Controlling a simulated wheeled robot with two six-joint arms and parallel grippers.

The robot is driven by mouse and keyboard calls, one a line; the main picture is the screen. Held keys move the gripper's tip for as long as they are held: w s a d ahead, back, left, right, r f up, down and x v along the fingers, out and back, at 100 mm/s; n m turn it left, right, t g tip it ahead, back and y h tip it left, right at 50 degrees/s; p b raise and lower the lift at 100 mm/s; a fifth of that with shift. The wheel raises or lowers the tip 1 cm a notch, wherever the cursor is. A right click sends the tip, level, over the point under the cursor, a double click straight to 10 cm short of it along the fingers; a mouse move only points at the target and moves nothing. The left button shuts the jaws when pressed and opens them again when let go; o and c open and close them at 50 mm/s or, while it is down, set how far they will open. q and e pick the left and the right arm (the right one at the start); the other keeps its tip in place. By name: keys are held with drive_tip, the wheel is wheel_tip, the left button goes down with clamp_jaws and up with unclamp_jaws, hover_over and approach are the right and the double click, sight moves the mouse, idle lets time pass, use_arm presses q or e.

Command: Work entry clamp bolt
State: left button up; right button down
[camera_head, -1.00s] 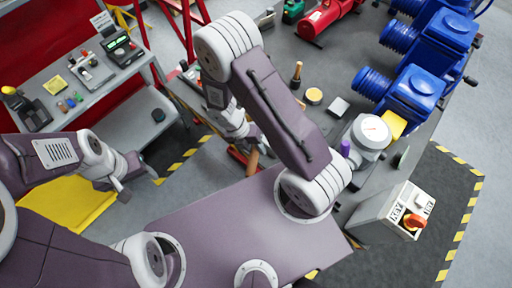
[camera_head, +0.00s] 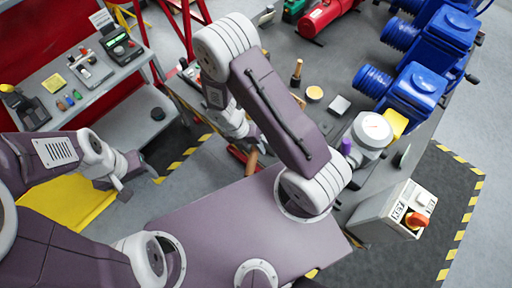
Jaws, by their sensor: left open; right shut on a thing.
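Blue valve actuators (camera_head: 414,92) with ribbed cylinders stand at the upper right of the workbench. A white round unit (camera_head: 372,130) with a dial stands below the nearest one. I cannot pick out the entry clamp bolt. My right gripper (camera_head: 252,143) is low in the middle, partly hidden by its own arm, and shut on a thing. A brown wooden-looking handle (camera_head: 252,163) shows right at its fingers; I cannot tell whether this is the held thing. My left gripper (camera_head: 122,191) is open and empty at the left, over the floor beside a yellow surface.
A grey workbench (camera_head: 352,70) carries a brown-handled tool (camera_head: 297,73), a yellow-topped tin (camera_head: 314,93), a small grey block (camera_head: 339,105) and a red machine (camera_head: 325,16). A control box (camera_head: 385,215) with a red knob stands at lower right. A side shelf (camera_head: 105,85) holds small devices.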

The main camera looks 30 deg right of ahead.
drive_tip(key=shift+w+a+r+m+p, duration=0.15)
drive_tip(key=shift+w+a+m+p, duration=0.25)
drive_tip(key=shift+m+p, duration=0.15)
drive_tip(key=shift+w+a+m+g+y+p, duration=0.3)
drive_tip(key=shift+a+m+p, duration=0.05)
drive_tip(key=shift+a+m, duration=0.1)
drive_tip(key=shift+w+a+m+g+y, duration=0.3)
drive_tip(key=shift+w+a+m, duration=0.35)
drive_tip(key=shift+w+m, duration=0.4)
drive_tip(key=shift+s, duration=0.1)
